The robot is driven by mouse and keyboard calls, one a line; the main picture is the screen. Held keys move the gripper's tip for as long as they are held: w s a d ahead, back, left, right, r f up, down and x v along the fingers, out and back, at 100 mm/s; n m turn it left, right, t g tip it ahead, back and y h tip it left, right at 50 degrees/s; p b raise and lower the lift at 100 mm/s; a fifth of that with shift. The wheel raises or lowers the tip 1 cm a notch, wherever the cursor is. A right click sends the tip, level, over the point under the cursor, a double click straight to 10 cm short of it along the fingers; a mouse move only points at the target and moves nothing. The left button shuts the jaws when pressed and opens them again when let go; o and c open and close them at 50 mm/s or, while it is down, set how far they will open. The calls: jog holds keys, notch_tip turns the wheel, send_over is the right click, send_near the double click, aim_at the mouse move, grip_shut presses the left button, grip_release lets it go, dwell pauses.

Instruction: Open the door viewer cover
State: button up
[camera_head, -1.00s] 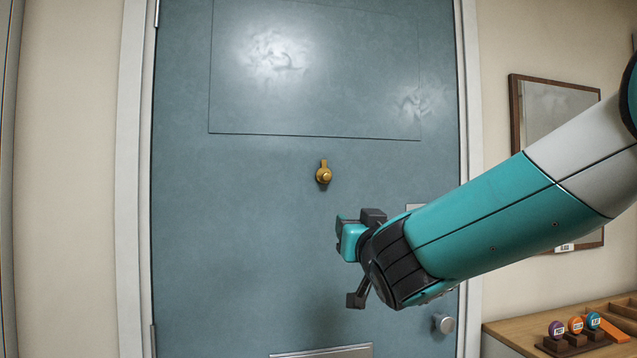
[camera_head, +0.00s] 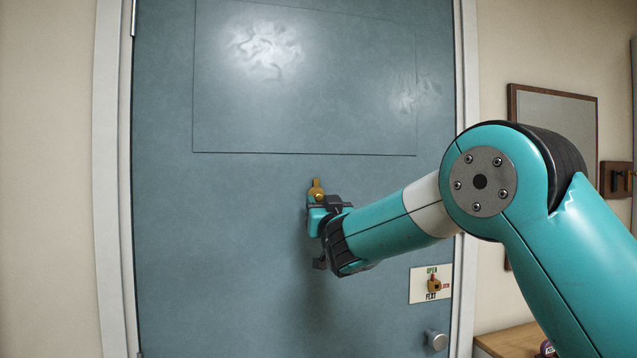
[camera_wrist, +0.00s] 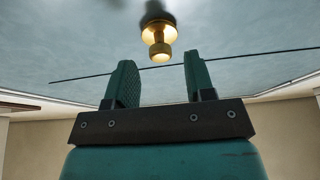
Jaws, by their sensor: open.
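The brass door viewer cover (camera_head: 316,187) is a small golden piece on the blue-grey door (camera_head: 230,230), with a tab at its top; its lower part is hidden behind my gripper in the head view. In the wrist view the brass piece (camera_wrist: 159,40) has a round base and a knob sticking out, seen beyond and between my fingers. My gripper (camera_wrist: 158,85) is open and empty, its two fingers apart on either side of the knob's line. It also shows in the head view (camera_head: 322,232), just below the cover. I see no contact with the knob.
A latch plate marked OPEN (camera_head: 418,285) sits on the door at the lower right, above a round door knob (camera_head: 436,340). A framed panel (camera_head: 560,110) and a wooden hook board (camera_head: 615,180) hang on the right wall. The door around the cover is clear.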

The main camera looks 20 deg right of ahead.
aim_at(319, 199)
jog(key=shift+p+x, duration=0.65)
jog(key=shift+x, duration=1.15)
jog(key=c, duration=0.6)
jog(key=shift+a, duration=0.1)
jog(key=shift+f+b, duration=0.1)
jog(key=shift+b, duration=0.25)
